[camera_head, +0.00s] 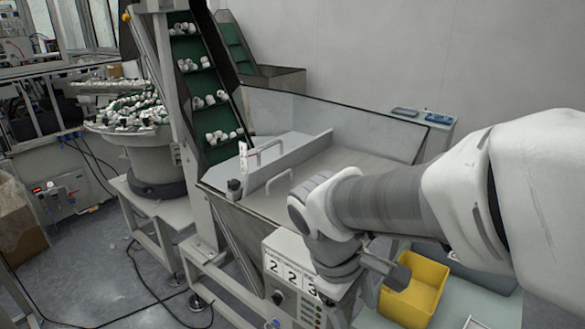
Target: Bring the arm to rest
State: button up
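My arm reaches in from the right edge, bent at the elbow, with its wrist low in front of the grey metal hopper (371,137). My gripper (388,272) is a small dark shape at the end of the wrist. It overlaps the left side of the yellow bin (428,275) in the picture. I cannot tell its height above the bin. The fingers are too small to show whether they are open or shut, and nothing held can be made out.
A green inclined conveyor (195,62) carries white caps beside the hopper. A bowl feeder (150,138) full of caps stands at the left. A control box (290,275) marked 2 2 3 is left of my wrist. A pale table (455,312) is under the bin. Cables lie on the floor.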

jog(key=s+d+r+m+t+y+p, duration=0.1)
jog(key=s+d+r+m+t, duration=0.1)
jog(key=r+m, duration=0.2)
jog(key=s+d+r+m+t+y+p, duration=0.2)
jog(key=r+m+t, duration=0.1)
jog(key=r+m, duration=0.2)
jog(key=shift+s+r+y, duration=0.25)
jog(key=shift+r+y, duration=0.05)
jog(key=shift+r, duration=0.7)
jog(key=shift+a, duration=0.15)
dwell(0.4)
